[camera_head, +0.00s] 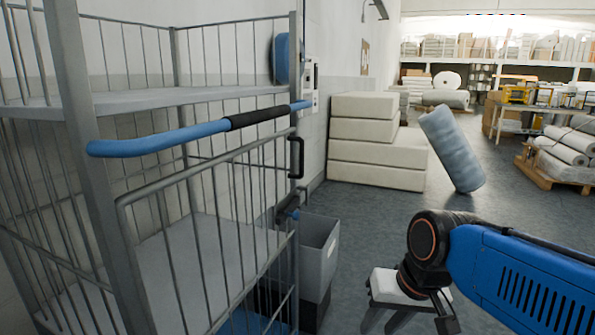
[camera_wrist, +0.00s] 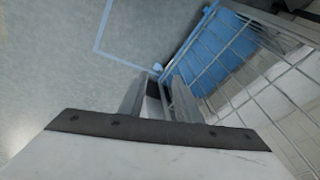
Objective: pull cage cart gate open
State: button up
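The cage cart (camera_head: 78,150) stands at the left in the head view, with grey posts, wire sides and a blue push bar (camera_head: 185,137) with a black grip. Its half-height wire gate (camera_head: 205,172) spans the front below the bar. A dark handle (camera_head: 297,157) shows by the right post. My gripper (camera_head: 384,322) is low, right of the cart and apart from the gate, partly cut off by the lower edge. In the wrist view my gripper (camera_wrist: 157,88) has its two fingers spread. The cart's wire side (camera_wrist: 250,75) and blue base (camera_wrist: 225,45) lie to their right.
A grey bin (camera_head: 318,250) stands by the cart's right post. Pale stacked blocks (camera_head: 375,150) line the wall. A tilted blue-grey roll (camera_head: 452,150) stands behind my arm. Wadding rolls lie on a pallet (camera_head: 560,180) at the right. The floor between is clear.

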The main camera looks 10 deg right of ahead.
jog(key=w+a+r+m+y, duration=0.2)
jog(key=w+r+m+y, duration=0.3)
jog(key=w, duration=0.4)
jog(key=w+a+r+m+y, duration=0.25)
jog(key=w+r+m, duration=0.3)
jog(key=w, duration=0.35)
jog(key=w+d+r+m+t+y, duration=0.2)
jog(key=w+d+r+m+y, duration=0.25)
jog(key=w+d, duration=0.35)
jog(key=w+d+r+m+t+y, duration=0.25)
jog(key=w+d+r+m, duration=0.35)
jog(key=w, duration=0.4)
send_near(302, 175)
jog(key=shift+n+g+y, duration=0.25)
jog(key=shift+n, duration=0.15)
jog(key=w+a+r, duration=0.1)
jog(key=a, duration=0.2)
jog(key=w+a+r, duration=0.2)
jog(key=a, duration=0.1)
jog(key=w+a+r, duration=0.1)
jog(key=w+a, duration=0.1)
jog(key=shift+w+a+r, duration=0.15)
jog(key=shift+a+r, duration=0.2)
jog(key=shift+a, duration=0.05)
grip_shut()
